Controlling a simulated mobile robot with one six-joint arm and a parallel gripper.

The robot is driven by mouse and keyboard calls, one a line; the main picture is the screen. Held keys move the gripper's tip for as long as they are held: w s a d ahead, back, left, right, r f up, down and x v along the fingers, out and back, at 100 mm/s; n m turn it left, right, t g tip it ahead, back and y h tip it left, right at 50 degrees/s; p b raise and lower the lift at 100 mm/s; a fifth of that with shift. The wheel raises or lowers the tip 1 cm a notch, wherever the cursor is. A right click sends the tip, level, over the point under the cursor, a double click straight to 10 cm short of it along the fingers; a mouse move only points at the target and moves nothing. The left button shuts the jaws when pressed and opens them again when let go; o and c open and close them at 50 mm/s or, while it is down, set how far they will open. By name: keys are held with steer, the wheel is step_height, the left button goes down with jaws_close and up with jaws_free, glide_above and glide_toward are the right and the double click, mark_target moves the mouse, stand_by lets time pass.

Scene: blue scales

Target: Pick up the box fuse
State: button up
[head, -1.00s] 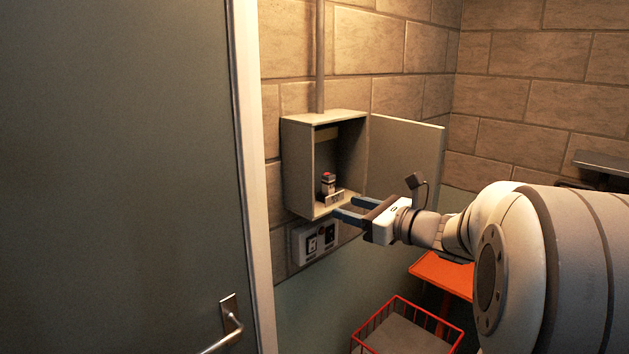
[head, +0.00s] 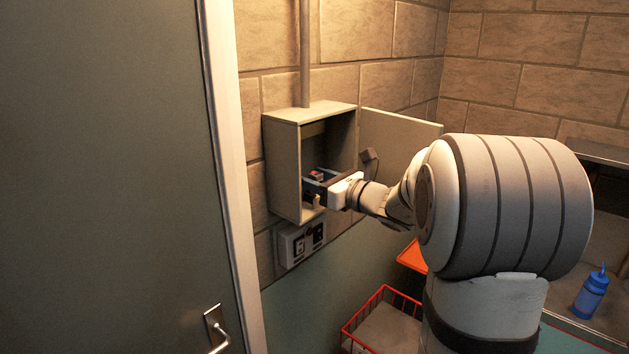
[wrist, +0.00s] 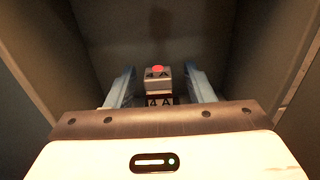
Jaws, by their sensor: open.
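The box fuse (wrist: 158,79) is a small grey block with a red top and a "4 A" marking. In the wrist view it stands upright between the two blue fingers of my gripper (wrist: 160,88), with a gap on each side. In the head view my gripper (head: 312,184) reaches into the open wall box (head: 284,165), and the fuse's red top (head: 317,174) shows just behind the fingers. The fuse's lower part is hidden there by my gripper. The fingers are open and not closed on the fuse.
The wall box's door (head: 395,140) stands open to the right. A socket panel (head: 300,242) is below the box. A red wire basket (head: 385,318) and an orange surface (head: 412,256) are lower down. A blue bottle (head: 591,292) stands at right. A grey door (head: 110,180) fills the left.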

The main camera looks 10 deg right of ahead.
mark_target(317, 174)
jaws_close()
stand_by(0.6)
steer(key=shift+r, duration=0.15)
steer(key=shift+r, duration=0.25)
steer(key=r, duration=0.1)
steer(key=r+b, duration=0.1)
steer(key=shift+s+r+b, duration=0.3)
steer(key=shift+r, duration=0.05)
steer(key=s+d+b, duration=0.1)
steer(key=s+b, duration=0.1)
steer(key=s, duration=0.6)
steer(key=s+d+b, duration=0.2)
steer(key=s, duration=0.7)
steer(key=shift+d, duration=0.3)
steer(key=shift+r, duration=0.2)
steer(key=shift+r+p, duration=1.35)
steer(key=shift+r, duration=0.15)
